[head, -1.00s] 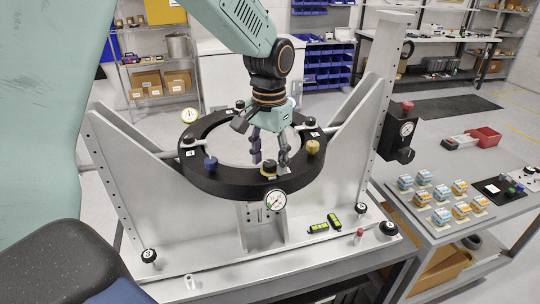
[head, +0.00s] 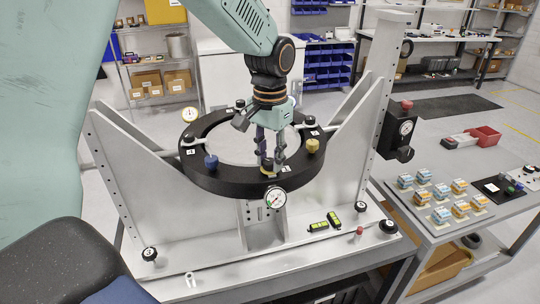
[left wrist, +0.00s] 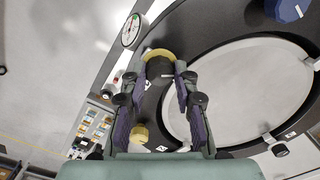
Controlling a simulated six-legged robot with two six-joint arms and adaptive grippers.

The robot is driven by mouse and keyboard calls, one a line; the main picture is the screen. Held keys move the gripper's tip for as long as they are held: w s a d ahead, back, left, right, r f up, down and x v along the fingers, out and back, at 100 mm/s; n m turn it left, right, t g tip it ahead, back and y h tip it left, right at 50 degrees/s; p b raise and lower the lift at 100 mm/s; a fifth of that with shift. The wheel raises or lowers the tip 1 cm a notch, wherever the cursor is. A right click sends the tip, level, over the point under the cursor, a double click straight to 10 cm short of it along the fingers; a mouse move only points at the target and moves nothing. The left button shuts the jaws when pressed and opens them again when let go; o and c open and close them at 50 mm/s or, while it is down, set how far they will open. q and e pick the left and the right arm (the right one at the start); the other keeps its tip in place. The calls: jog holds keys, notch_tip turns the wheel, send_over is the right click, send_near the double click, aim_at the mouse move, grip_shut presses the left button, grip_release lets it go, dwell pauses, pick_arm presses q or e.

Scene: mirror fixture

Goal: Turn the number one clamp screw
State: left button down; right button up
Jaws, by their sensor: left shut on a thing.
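The black ring of the mirror fixture (head: 235,184) lies in a grey metal frame. A clamp screw with a yellow base and dark top (left wrist: 158,68) sits at the ring's front. My left gripper (head: 270,168) reaches down over the ring and is shut on this front screw, one finger on each side. The fingers hide most of the screw in the head view. A blue clamp screw (head: 211,161) stands at the ring's left and a yellow one (head: 313,146) at its right. I cannot read the front screw's number. My right gripper is not in view.
A dial gauge (head: 276,198) is just in front of the gripped screw; another (head: 190,115) is at the back left. Tall frame plates flank the ring. A side table (head: 440,235) holds several small boxes.

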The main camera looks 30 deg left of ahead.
pick_arm(q)
jog(key=m, duration=0.6)
jog(key=shift+r, duration=0.1)
jog(key=shift+m, duration=2.3)
jog(key=shift+w, duration=0.1)
jog(key=c, duration=1.4)
grip_release()
jog(key=o, duration=0.4)
jog(key=shift+s, duration=0.2)
jog(key=shift+w, duration=0.1)
